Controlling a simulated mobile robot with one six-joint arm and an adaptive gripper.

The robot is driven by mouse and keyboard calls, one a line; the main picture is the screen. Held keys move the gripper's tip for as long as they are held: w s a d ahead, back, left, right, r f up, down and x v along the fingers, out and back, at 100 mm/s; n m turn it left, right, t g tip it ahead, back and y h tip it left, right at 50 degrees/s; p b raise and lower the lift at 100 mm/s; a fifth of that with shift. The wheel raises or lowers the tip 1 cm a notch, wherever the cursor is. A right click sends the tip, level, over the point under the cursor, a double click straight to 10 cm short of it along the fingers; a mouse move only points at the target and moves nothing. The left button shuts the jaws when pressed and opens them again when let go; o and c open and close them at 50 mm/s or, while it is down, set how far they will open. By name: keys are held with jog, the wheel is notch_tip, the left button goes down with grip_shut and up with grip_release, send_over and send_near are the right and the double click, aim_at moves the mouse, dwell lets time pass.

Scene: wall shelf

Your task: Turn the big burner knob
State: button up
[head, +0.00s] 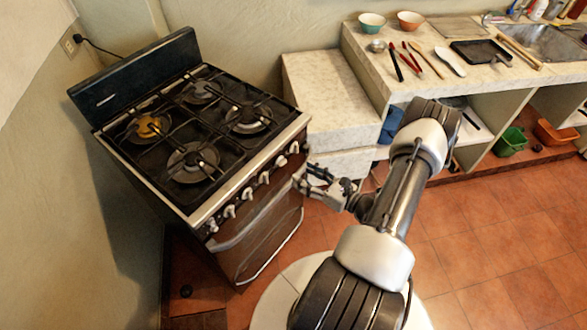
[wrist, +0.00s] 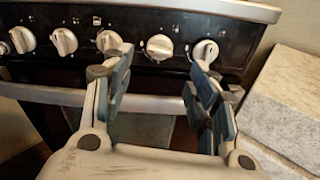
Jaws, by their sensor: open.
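The stove (head: 205,185) stands at the left in the head view, with a row of several white knobs (head: 247,194) along its front edge. The knobs also show in the wrist view, one near the middle (wrist: 159,47) and one at the right end (wrist: 205,52). They look alike in size, and I cannot tell which one is for the big burner. My gripper (head: 308,176) is open and empty in front of the right part of the panel. In the wrist view my gripper (wrist: 158,78) has its fingers spread below the right-hand knobs, with no knob between the pads.
The oven handle (head: 250,220) crosses the stove front below the knobs. A pale stone block (head: 325,95) stands close to the stove's right side. A counter (head: 400,85) with bowls and utensils is farther right. The tiled floor (head: 490,250) at the right is clear.

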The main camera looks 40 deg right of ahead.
jog(key=s, duration=0.4)
jog(key=shift+d+r, duration=0.15)
jog(key=shift+d, duration=0.1)
jog(key=shift+c, duration=0.5)
grip_shut()
dwell(1.2)
